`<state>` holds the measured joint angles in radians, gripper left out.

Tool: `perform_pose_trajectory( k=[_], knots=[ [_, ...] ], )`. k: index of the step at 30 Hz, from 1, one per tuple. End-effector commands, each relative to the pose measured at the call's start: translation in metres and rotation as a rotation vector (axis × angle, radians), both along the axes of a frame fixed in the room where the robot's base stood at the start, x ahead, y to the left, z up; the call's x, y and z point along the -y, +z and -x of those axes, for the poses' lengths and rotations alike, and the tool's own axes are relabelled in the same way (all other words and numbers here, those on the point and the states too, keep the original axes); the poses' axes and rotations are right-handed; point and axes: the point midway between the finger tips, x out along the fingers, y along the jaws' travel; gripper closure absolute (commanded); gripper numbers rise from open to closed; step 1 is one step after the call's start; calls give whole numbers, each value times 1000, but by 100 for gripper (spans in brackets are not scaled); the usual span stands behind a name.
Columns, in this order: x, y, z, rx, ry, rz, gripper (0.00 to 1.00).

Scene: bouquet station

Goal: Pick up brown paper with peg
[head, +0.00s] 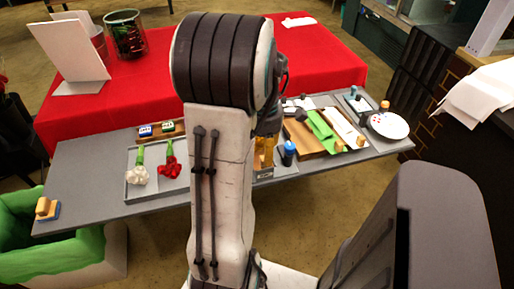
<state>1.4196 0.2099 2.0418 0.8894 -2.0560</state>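A brown sheet (297,138) that looks like the brown paper lies on the right part of the grey table, just right of my arm. Its right side is next to a green sheet (322,130), and its left part is hidden by my arm. A small wooden peg (339,146) stands near the front end of the green and brown sheets; I cannot tell which sheet it belongs to. My arm rises through the middle of the head view and bends at the top. My gripper is hidden behind the arm, so its opening and contents do not show.
A blue-topped bottle (289,153) stands close in front of the brown sheet. A white sheet (343,126) and a white plate (389,125) lie to the right. A grey tray (133,186) with red and white flowers is at left. A red-covered table (323,62) stands behind.

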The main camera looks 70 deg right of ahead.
Motion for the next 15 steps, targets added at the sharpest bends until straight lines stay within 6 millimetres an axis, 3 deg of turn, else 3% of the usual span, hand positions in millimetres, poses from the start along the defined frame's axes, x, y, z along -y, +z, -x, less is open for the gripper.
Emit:
perform_pose_trajectory(
  k=[6,15],
  knots=[
    [-2,-29,2,-1,-1,-4,48],
    [-1,-41,1,0,-1,0,48]
  ],
)
